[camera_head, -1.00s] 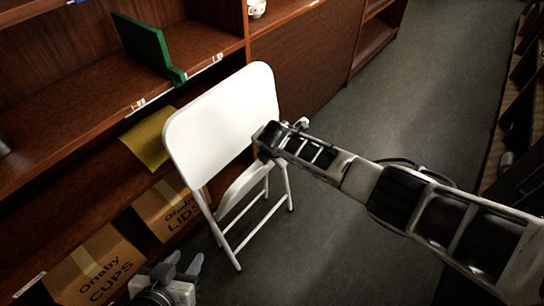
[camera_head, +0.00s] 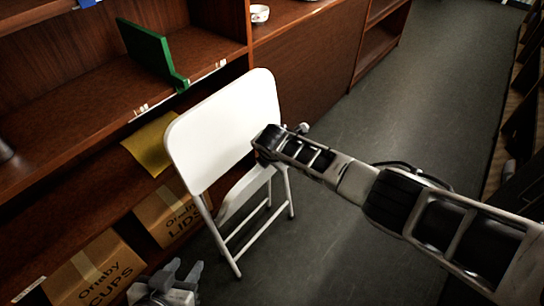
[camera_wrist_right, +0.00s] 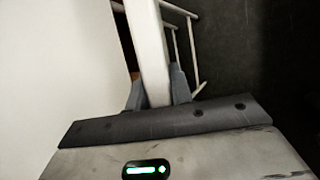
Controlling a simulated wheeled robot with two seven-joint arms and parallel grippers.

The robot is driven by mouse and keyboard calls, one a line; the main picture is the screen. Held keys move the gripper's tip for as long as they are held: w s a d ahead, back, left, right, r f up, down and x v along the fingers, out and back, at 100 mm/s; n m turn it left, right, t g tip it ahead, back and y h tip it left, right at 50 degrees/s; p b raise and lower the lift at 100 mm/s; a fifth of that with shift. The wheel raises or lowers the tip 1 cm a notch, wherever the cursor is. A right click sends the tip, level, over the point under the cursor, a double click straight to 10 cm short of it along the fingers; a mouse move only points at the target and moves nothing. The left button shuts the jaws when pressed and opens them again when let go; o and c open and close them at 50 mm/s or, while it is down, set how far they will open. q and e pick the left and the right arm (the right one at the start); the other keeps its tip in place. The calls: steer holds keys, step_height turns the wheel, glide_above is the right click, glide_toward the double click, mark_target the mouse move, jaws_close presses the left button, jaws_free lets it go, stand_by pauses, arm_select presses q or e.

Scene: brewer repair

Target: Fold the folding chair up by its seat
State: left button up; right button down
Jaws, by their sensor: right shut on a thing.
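The white folding chair (camera_head: 222,130) stands on the floor in front of the shelves, its backrest toward me. Its seat (camera_head: 245,188) shows below the backrest, steeply tilted near the legs. My right arm reaches in from the right, with its wrist beside the backrest's right edge; its fingers are hidden in the head view. In the right wrist view, my right gripper (camera_wrist_right: 158,88) is shut on the white edge of the seat, between its two grey fingers. My left gripper (camera_head: 183,272) is open and empty at the bottom, left of the chair's legs.
Brown shelves (camera_head: 75,120) run along the left, holding a green board (camera_head: 147,48), a yellow sheet (camera_head: 150,143) and cardboard boxes (camera_head: 100,265). Dark grey floor (camera_head: 350,140) is free behind and right of the chair.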

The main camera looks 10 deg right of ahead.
steer(key=shift+s+d+f, duration=0.15)
steer(key=shift+d+f, duration=0.2)
steer(key=shift+d, duration=0.2)
steer(key=c, duration=1.2)
jaws_free()
steer(key=shift+c, duration=0.2)
steer(key=shift+a+r, duration=0.1)
steer(key=shift+a, duration=0.05)
arm_select(q)
steer(key=shift+r, duration=0.1)
arm_select(e)
steer(key=shift+a, duration=0.1)
arm_select(q)
steer(key=shift+w, duration=0.1)
arm_select(e)
steer(key=shift+r, duration=0.1)
